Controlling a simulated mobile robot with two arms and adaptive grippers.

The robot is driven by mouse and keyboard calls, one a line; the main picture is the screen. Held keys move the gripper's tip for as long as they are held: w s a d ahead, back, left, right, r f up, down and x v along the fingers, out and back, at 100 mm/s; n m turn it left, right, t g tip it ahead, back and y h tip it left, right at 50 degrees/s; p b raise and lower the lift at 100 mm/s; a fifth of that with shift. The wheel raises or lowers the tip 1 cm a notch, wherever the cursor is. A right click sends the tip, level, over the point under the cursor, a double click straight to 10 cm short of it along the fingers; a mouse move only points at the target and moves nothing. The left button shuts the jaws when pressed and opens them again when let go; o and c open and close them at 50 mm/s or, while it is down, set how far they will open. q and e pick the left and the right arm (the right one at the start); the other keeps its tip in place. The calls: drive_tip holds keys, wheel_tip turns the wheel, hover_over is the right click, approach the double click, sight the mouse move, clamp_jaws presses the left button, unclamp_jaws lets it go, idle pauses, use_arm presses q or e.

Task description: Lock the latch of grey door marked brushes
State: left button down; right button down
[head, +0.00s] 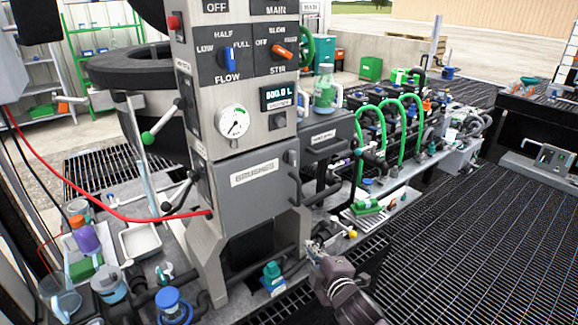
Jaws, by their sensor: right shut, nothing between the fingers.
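The grey door (245,205) with a white label that appears to read BRUSHES is on the lower front of the grey machine cabinet. The door looks closed against its frame. A dark vertical handle (293,178) stands at the door's right edge; I cannot tell how its latch is set. My right gripper (312,247) is below and right of the door, apart from the handle. It is shut and empty. My left gripper is not in view.
A second grey box with a labelled front (325,140) stands right of the door. Black pipes and a yellow-ended valve (350,233) lie near my right gripper. Levers (160,125) stick out left of the cabinet. Dark floor grating (460,220) is clear at right.

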sight(284, 162)
drive_tip(key=s+a+r+n+t+y, duration=0.1)
drive_tip(key=a+r+n, duration=0.1)
drive_tip(key=r, duration=0.7)
drive_tip(key=s+a+r+n+t+y, duration=0.1)
drive_tip(key=a+r+n, duration=0.1)
drive_tip(key=r, duration=0.8)
drive_tip(key=shift+a+r+n+t+y, duration=0.15)
drive_tip(key=shift+a+n+t+y, duration=0.15)
drive_tip(key=shift+a, duration=0.3)
drive_tip(key=shift+p, duration=0.3)
drive_tip(key=p+x, duration=0.2)
drive_tip(key=x, duration=0.8)
drive_tip(key=w+d, duration=0.1)
drive_tip(key=w+d+p, duration=0.1)
drive_tip(key=shift+d, duration=0.3)
drive_tip(key=shift+w+d+p, duration=0.1)
drive_tip(key=shift+d+p, duration=0.2)
drive_tip(key=shift+d, duration=0.1)
drive_tip(key=shift+a, duration=0.1)
